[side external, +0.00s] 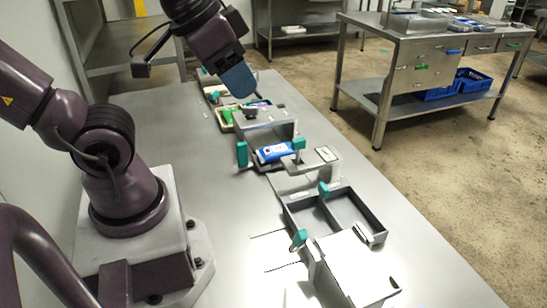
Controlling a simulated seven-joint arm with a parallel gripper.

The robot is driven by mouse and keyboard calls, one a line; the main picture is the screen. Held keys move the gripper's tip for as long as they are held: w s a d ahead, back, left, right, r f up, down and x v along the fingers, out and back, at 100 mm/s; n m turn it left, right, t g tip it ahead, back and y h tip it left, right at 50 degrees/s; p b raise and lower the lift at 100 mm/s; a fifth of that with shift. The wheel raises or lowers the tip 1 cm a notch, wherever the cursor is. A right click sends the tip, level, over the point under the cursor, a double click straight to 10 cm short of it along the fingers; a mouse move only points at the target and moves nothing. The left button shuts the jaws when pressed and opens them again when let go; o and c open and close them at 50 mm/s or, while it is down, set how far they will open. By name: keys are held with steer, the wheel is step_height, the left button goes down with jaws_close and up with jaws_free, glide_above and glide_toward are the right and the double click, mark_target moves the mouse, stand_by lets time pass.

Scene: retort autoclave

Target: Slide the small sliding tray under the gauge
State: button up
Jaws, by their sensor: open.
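My gripper (238,84) hangs above the far part of the bench, pointing down, with nothing seen in it; its fingertips are hard to make out. Below it stands a grey bridge-like frame (266,122), which looks like the gauge. A blue and white packet (275,153) lies low at the near side of this frame, on what may be the small sliding tray. Teal blocks (242,155) stand at the left and right of it. I cannot tell the tray's edges clearly from the frame. My gripper is apart from all of these.
Nearer on the bench (180,135) are a dark two-compartment tray (376,224) and a white box (352,268) with teal knobs. The bench's left part is mostly clear. A steel table (425,42) stands apart behind.

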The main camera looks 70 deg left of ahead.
stand_by(0.5)
steer(key=g, duration=1)
glide_toward(243, 143)
steer(key=x, duration=1.2)
steer(key=shift+s+f, duration=0.2)
steer(key=shift+f, duration=0.15)
jaws_close()
